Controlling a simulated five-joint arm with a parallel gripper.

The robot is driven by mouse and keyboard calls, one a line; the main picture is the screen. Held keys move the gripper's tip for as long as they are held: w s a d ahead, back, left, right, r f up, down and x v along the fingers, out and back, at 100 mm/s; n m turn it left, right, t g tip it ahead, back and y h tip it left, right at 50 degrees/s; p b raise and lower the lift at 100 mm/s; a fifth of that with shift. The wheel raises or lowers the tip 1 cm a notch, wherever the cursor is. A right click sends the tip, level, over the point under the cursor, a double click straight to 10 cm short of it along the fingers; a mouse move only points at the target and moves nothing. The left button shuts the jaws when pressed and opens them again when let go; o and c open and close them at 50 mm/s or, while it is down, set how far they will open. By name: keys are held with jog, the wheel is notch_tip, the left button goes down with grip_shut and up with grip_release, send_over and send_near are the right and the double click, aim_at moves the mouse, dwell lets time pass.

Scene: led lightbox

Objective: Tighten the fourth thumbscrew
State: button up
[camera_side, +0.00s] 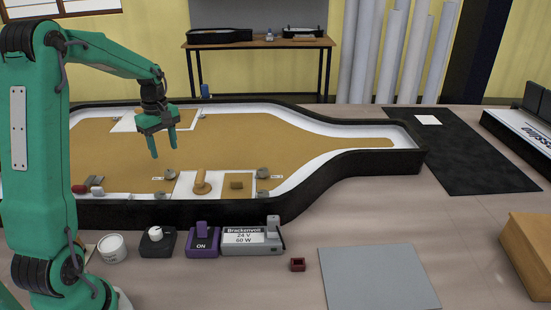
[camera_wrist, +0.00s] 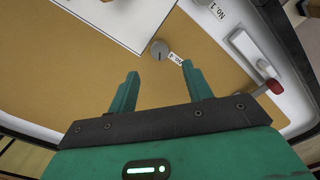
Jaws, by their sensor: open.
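A small grey thumbscrew (camera_wrist: 160,48) stands on the tan board beside the corner of a white panel. A small label (camera_wrist: 176,58) next to it appears to read NO. 4. In the side view this seems to be the grey knob (camera_side: 170,174) left of the white panel. My green gripper (camera_side: 163,151) is open and empty, above the tan board. In the wrist view the screw lies ahead of the open fingers (camera_wrist: 160,72), roughly centred between them and apart from them. I cannot tell how far the screw is turned in.
The black-walled lightbox (camera_side: 300,208) surrounds the board. Other knobs (camera_side: 263,173) stand right of the panel with a wooden peg (camera_side: 201,187). A red-ended part (camera_wrist: 274,86) lies right of my fingers. A power supply (camera_side: 250,238) and purple switch (camera_side: 202,239) stand in front.

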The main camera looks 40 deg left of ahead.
aim_at(170, 172)
jog(key=shift+f, duration=3.9)
jog(key=c, duration=1)
